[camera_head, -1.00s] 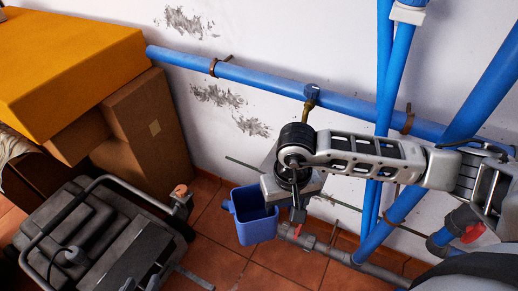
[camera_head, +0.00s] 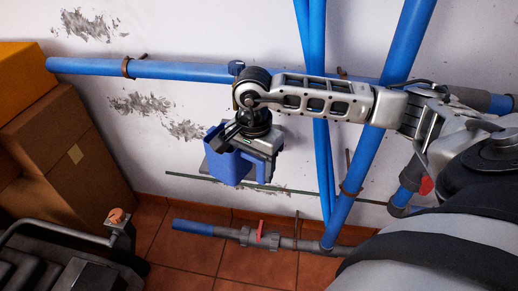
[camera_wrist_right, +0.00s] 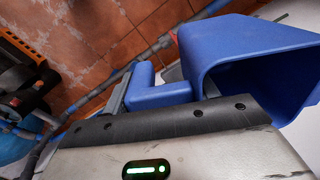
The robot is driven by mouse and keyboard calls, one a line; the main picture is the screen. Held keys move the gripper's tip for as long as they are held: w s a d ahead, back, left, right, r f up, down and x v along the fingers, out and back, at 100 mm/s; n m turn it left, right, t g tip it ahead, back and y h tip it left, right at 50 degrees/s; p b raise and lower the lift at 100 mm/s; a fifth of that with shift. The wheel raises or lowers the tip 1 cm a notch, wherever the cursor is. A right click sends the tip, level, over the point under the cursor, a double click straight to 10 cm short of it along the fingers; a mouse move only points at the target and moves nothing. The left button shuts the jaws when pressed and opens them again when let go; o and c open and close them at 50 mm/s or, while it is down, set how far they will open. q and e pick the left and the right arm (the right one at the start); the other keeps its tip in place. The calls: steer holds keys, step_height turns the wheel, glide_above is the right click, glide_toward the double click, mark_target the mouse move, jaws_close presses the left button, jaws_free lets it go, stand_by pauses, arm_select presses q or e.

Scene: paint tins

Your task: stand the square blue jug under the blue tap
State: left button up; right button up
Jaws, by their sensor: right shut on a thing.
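The square blue jug (camera_head: 229,166) is in my right gripper (camera_head: 262,150), held up off the floor in front of the white wall. In the right wrist view the jug (camera_wrist_right: 245,55) shows its wide open mouth at the right, with its blue handle (camera_wrist_right: 158,92) by a finger of the gripper. The fingertips are mostly hidden. The jug is lower in the picture than the tap. My left gripper is not in view.
A thin dark green strip (camera_head: 340,195) runs along the wall. Blue pipes (camera_head: 400,50) stand to the right. A low pipe has a red valve (camera_head: 260,231). Cardboard boxes (camera_head: 65,155) and a black machine (camera_head: 65,260) are at the left.

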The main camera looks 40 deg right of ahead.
steer(key=w+d+f, duration=0.1)
steer(key=w+d, duration=0.1)
steer(key=w+d+f, duration=0.1)
steer(key=w+d, duration=0.1)
steer(key=w+d+f, duration=0.1)
steer(key=d, duration=0.1)
steer(key=shift+w+d+f+b, duration=0.3)
steer(key=shift+w+d+b, duration=0.05)
steer(key=shift+w+d, duration=0.05)
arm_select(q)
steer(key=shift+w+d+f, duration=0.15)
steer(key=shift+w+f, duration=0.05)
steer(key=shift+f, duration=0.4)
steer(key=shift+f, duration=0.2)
arm_select(e)
steer(key=shift+f, duration=0.1)
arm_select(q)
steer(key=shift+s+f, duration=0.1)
arm_select(e)
steer(key=o, duration=1.3)
steer(key=shift+o, duration=0.2)
